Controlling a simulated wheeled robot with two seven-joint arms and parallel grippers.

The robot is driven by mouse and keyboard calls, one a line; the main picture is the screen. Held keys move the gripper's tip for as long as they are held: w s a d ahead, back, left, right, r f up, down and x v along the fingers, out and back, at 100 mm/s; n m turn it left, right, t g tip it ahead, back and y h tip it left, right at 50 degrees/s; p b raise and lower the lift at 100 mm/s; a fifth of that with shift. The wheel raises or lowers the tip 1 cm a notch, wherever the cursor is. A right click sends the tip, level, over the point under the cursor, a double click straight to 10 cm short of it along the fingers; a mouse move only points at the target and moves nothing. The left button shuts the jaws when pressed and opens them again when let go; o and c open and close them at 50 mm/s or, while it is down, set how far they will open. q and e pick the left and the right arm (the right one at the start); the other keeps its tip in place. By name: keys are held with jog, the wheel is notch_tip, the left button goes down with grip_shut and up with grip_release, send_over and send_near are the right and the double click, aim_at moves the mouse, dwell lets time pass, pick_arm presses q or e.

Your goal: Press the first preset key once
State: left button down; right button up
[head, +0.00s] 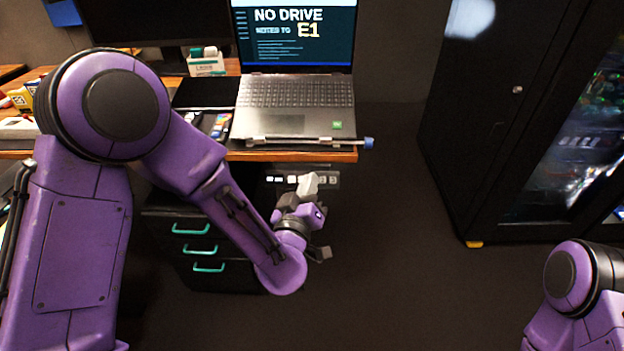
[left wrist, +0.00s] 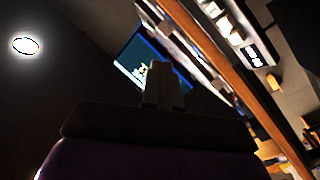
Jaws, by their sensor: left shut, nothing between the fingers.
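A dark control panel (head: 263,171) hangs under the front edge of the desk in the head view. A row of white keys (head: 278,179) shows on its left part, and small dim icons show on its right. The left wrist view shows the panel's white keys (left wrist: 224,25) at the top right, tilted. Which key is the first preset cannot be read. My left gripper (head: 308,183) is shut and empty in front of the panel, covering its middle. Its closed fingers also show in the left wrist view (left wrist: 162,84); contact with a key is not visible.
The wooden desk edge (head: 300,156) runs just above the panel. A laptop (head: 295,95) and a pen-like rod with a blue end (head: 368,142) lie on the desk. A drawer unit (head: 175,245) stands below. A black cabinet (head: 470,130) stands right; floor between is clear.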

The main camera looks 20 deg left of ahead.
pick_arm(q)
jog(key=shift+f, duration=0.1)
jog(key=w+a+f+b, duration=0.2)
jog(key=w+f+b, duration=0.2)
jog(key=w+f, duration=0.1)
jog(key=shift+w+f, duration=0.35)
jog(key=shift+w, duration=0.4)
dwell(1.6)
jog(key=shift+w+f+b, duration=0.25)
jog(key=shift+w+b, duration=0.05)
jog(key=shift+b, duration=0.05)
